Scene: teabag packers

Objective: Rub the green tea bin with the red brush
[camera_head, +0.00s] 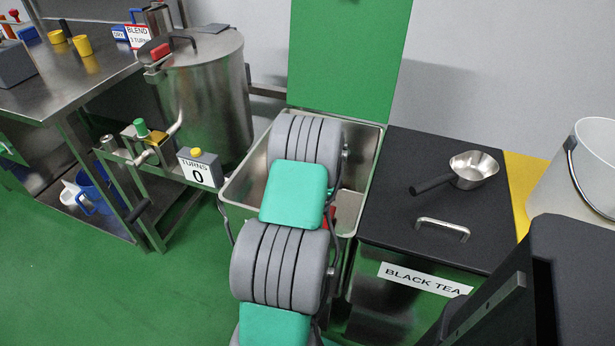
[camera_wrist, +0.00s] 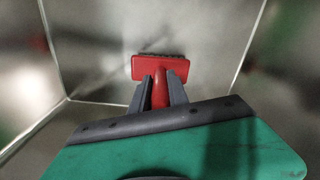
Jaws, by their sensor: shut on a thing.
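The green tea bin (camera_head: 374,150) is an open metal bin with its green lid (camera_head: 348,55) raised against the wall. My arm reaches down into it and hides much of its inside. In the wrist view, my gripper (camera_wrist: 160,90) is shut on the handle of the red brush (camera_wrist: 160,68). The brush head lies ahead of the fingertips, close to the bin's bare metal inside (camera_wrist: 95,50). I cannot tell whether the bristles touch the metal. In the head view only a small red part of the brush (camera_head: 330,215) shows beside my arm.
To the right is a bin with a black lid (camera_head: 400,180), labelled BLACK TEA, with a metal scoop (camera_head: 474,168) on top. A white bucket (camera_head: 580,165) stands farther right. To the left are a steel drum (camera_head: 205,95), a counter reading TURNS 0 (camera_head: 198,172) and a steel table (camera_head: 75,75).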

